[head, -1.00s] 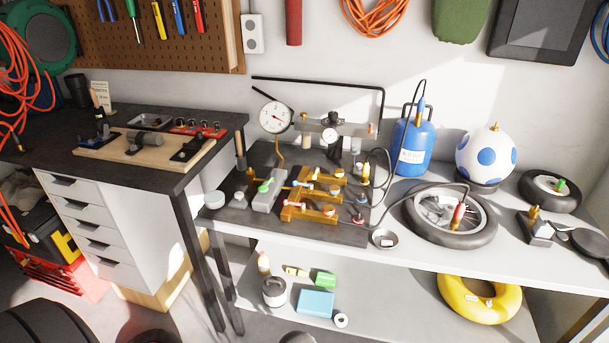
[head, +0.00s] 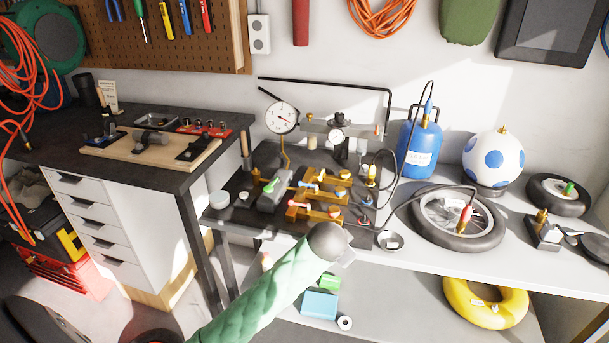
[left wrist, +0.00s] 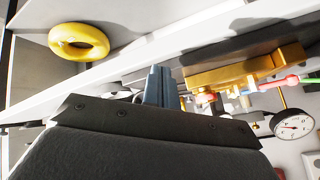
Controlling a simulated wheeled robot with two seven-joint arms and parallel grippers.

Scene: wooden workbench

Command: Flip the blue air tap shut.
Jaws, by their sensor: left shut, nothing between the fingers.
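A brass manifold (head: 322,192) with several small coloured taps sits on the dark mat on the bench. A small lever that looks blue (head: 309,185) is on the manifold; its exact angle is too small to tell. A green lever (head: 271,185) is to its left. My left gripper (head: 345,257) is in front of the bench edge, below and apart from the manifold. In the left wrist view its fingers (left wrist: 157,85) are together and empty. The brass manifold (left wrist: 245,70) is to their right there, with a red tap (left wrist: 206,97). My right gripper is not in view.
A pressure gauge (head: 281,117) stands behind the manifold. A small metal dish (head: 389,241) is near the bench edge. A blue tank (head: 420,150) and a wheel (head: 457,217) are to the right. A yellow ring (head: 485,302) lies on the lower shelf.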

